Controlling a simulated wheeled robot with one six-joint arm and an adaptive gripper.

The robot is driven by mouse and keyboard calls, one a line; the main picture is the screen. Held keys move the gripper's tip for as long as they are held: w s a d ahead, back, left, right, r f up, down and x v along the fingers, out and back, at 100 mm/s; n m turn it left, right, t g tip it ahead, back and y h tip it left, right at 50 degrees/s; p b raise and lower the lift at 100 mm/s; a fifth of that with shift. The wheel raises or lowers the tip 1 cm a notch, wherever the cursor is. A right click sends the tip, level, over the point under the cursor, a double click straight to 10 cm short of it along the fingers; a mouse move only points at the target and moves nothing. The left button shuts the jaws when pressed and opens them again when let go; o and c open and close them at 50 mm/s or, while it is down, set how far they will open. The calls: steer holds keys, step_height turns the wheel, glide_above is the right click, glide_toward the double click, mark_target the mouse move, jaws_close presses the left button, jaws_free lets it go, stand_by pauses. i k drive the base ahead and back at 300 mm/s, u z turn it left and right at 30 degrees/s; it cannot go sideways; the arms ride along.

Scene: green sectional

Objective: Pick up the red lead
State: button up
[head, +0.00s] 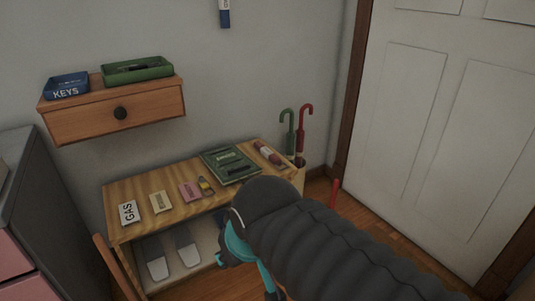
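No red lead can be clearly made out in the head view. A thin upright red piece (335,192) shows behind my arm near the door; I cannot tell what it is. A small red and white rolled item (268,154) lies at the bench's back right. My gripper (262,278), teal and black, is low in front of the bench, partly hidden by my dark ribbed arm. Its fingertips do not show clearly, so I cannot tell whether it is open or holds anything.
The wooden bench (130,196) bears a GAS envelope (128,213), small cards and a green book (230,165). Slippers (186,246) are underneath. Umbrellas (303,128) stand right. A wall drawer (115,112) holds blue KEYS (67,92) and green trays (138,77). The door (440,120) is right.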

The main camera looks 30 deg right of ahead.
mark_target(263, 149)
steer(key=k, duration=0.4)
steer(key=u, duration=0.2)
steer(key=i, duration=1)
steer(key=z, duration=1.25)
steer(key=i, duration=0.45)
steer(key=z, duration=0.45)
